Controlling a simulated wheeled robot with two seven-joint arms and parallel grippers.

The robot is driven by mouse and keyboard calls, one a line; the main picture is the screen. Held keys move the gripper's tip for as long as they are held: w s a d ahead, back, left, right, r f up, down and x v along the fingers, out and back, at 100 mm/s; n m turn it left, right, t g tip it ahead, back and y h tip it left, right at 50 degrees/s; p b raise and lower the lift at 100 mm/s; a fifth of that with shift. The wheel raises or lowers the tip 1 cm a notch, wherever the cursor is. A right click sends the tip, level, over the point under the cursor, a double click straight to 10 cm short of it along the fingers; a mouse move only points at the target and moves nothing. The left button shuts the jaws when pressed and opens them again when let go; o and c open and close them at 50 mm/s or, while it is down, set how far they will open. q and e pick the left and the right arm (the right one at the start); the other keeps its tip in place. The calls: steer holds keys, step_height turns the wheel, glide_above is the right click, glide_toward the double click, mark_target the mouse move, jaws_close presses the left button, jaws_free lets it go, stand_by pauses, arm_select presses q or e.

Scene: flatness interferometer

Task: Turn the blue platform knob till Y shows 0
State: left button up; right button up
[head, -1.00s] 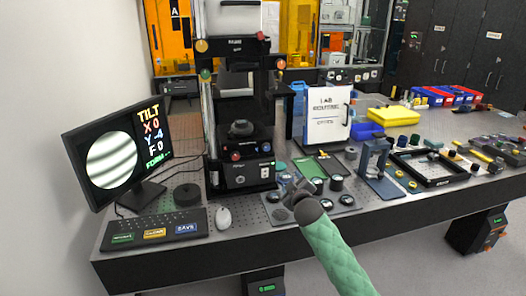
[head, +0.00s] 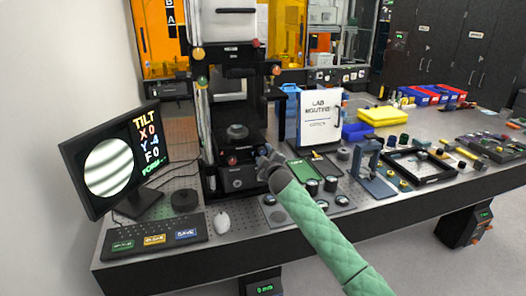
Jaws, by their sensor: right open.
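The interferometer (head: 238,181) is a tall black instrument with a stage platform in its lower part. A red knob (head: 232,160) sits on the platform's front. A small blue knob (head: 262,150) shows at the platform's right front, partly covered by my right gripper. My right gripper (head: 266,159) is open, right at the blue knob; whether it touches the knob is hard to tell. The monitor (head: 115,160) shows TILT with X 0, Y 4 and F 0; the sign before the 4 is unclear. Curved fringes fill its round picture. My left gripper is out of view.
A plate with several round optics (head: 312,201) and a blue stand (head: 372,172) stand to the right. A white lab sign (head: 320,118) stands behind.

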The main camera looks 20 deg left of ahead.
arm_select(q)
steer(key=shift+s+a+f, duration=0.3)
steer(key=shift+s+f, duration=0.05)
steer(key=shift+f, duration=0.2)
arm_select(e)
steer(key=shift+x, duration=0.8)
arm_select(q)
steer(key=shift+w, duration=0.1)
arm_select(e)
steer(key=c, duration=1)
steer(key=shift+o, duration=0.2)
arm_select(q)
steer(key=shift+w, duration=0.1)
